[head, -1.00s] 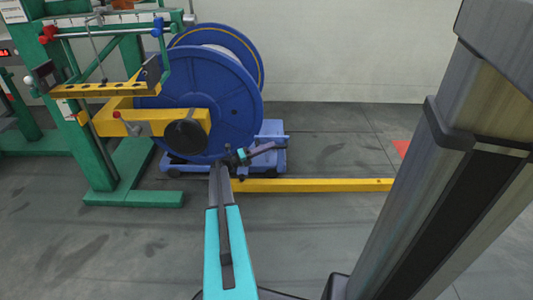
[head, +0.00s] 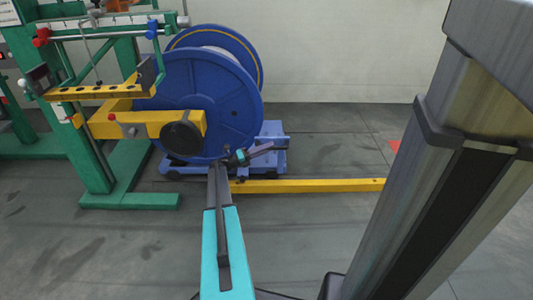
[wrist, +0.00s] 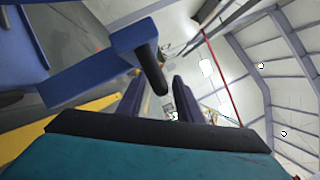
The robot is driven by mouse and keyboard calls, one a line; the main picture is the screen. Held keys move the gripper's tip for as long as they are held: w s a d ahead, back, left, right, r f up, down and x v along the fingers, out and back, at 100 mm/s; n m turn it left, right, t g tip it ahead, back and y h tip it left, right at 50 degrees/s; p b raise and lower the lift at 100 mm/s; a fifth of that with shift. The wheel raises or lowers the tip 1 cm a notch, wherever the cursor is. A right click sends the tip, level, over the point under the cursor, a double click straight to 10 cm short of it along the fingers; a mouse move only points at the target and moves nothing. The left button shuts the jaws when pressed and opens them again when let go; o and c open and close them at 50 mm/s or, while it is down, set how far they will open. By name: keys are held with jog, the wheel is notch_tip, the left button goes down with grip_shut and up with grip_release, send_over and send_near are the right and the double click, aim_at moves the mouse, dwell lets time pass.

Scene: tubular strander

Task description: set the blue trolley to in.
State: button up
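The blue trolley (head: 272,133) stands low on the floor under and beside the large blue reel (head: 236,98). Its right end shows past the reel. In the wrist view a blue trolley part (wrist: 135,38) carries a dark rounded handle (wrist: 152,70). My gripper (head: 270,146) reaches toward the trolley's right end in the head view. In the wrist view my gripper's two dark fingers (wrist: 160,98) stand apart, with the handle's lower end showing in the gap between them. I cannot tell how deep the handle sits there; no contact shows.
A yellow floor beam (head: 320,185) runs right from near my gripper. A green machine frame (head: 105,150) with a yellow arm (head: 145,122) stands at the left, in front of the reel. The floor at the right is open up to the pale wall (head: 340,50).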

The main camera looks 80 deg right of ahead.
jog(key=p+v, duration=0.4)
jog(key=v, duration=0.9)
jog(key=shift+w+a, duration=0.15)
jog(key=shift+w, duration=0.1)
jog(key=shift+w, duration=0.1)
